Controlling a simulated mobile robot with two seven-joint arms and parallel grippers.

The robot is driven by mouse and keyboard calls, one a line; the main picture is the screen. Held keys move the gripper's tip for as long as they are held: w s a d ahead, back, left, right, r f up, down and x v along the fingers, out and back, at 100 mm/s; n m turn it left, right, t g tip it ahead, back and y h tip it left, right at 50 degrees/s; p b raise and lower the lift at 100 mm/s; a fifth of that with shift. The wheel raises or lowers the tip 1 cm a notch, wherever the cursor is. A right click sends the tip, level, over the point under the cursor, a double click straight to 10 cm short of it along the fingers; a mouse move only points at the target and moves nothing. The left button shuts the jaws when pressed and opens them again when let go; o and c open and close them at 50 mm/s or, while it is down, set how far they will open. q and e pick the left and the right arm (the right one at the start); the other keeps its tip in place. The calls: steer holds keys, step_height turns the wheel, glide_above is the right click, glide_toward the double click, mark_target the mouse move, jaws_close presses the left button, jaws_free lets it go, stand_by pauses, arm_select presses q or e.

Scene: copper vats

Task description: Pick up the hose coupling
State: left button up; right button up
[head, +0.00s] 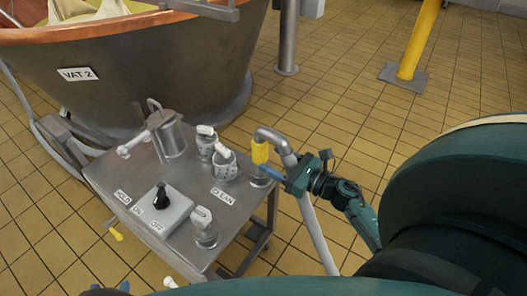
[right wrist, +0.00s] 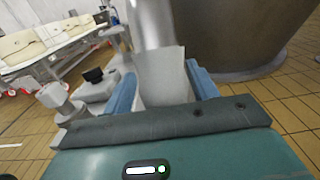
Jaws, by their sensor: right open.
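The hose coupling appears to be the yellow-banded end (head: 260,152) of a grey hooked pipe, above the right edge of the steel cart. My right gripper (head: 268,172), with blue fingers, is open just below this yellow end. In the right wrist view its fingers (right wrist: 162,88) stand on either side of a pale grey tapered piece (right wrist: 163,70). I cannot tell whether they touch it or whether it belongs to the coupling. No yellow shows there. Small blue and teal parts of my left gripper (head: 110,288) show at the bottom edge; its jaws are unclear.
The steel cart (head: 120,180) carries a jug (head: 170,138), perforated cups (head: 225,166), a black switch (head: 161,196) and a capped cup (head: 204,228). A steel cup (head: 261,178) stands close to my right gripper. Vat 2 (head: 150,85) is behind.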

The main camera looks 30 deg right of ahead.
mark_target(266, 153)
steer(key=x, duration=0.6)
steer(key=shift+w+d, duration=0.3)
arm_select(q)
steer(key=shift+w, duration=0.1)
